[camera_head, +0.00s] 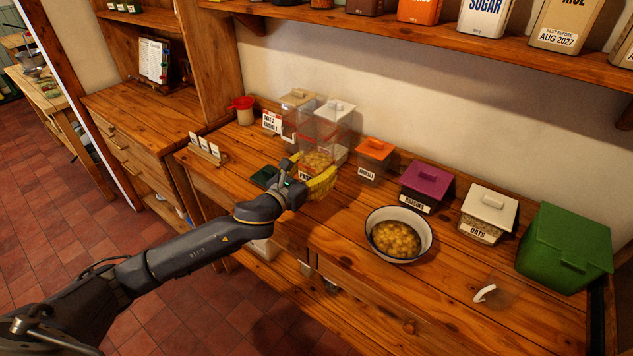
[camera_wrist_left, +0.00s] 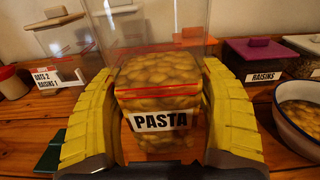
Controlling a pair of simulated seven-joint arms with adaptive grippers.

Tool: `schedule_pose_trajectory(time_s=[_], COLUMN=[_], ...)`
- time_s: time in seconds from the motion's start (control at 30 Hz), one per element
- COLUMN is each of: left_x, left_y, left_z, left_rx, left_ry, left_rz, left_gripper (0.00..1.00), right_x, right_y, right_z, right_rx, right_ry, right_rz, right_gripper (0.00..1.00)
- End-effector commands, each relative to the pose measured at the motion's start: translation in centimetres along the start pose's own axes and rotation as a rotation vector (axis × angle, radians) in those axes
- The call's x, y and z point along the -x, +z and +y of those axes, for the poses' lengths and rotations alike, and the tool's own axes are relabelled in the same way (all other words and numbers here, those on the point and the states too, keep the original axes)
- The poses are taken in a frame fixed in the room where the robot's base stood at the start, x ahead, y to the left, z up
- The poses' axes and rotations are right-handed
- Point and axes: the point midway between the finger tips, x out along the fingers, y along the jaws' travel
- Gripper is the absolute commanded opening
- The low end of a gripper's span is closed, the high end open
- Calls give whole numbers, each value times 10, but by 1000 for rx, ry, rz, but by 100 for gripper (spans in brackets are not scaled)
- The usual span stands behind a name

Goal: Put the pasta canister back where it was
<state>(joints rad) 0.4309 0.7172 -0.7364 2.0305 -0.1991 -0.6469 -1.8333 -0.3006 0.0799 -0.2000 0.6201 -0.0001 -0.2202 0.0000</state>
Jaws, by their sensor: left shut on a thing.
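The pasta canister (camera_wrist_left: 158,85) is a clear box with a red line, a PASTA label and yellowish pasta in its lower part. In the head view the canister (camera_head: 318,160) stands upright near the back of the counter, partly behind my gripper. My left gripper (camera_head: 318,184) has yellow fingers, which lie on both sides of the canister in the left wrist view (camera_wrist_left: 160,118), shut on it. Whether its base touches the counter is hidden. My right gripper is not in view.
Another clear canister (camera_head: 298,101) stands behind at left. To the right are an orange-lidded box (camera_head: 375,150), a raisins box (camera_head: 426,184), an enamel bowl (camera_head: 380,215) of pasta, an oats box (camera_head: 488,213) and a green bin (camera_head: 565,248). The counter's front right is mostly clear.

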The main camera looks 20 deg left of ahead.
Motion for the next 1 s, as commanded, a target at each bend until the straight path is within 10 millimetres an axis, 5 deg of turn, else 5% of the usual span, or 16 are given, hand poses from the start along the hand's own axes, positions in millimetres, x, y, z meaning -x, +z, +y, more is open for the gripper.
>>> schedule_pose_trajectory(time_s=[0.6,1.0], left_x=[0,0], left_y=[-48,-52], left_z=[0,0], left_rx=[2,0], left_ry=[0,0], left_rz=[-2,-3], left_gripper=[24,24], right_x=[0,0], right_y=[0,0], right_z=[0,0], right_rx=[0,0], right_ry=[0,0], right_rz=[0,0], right_gripper=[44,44])
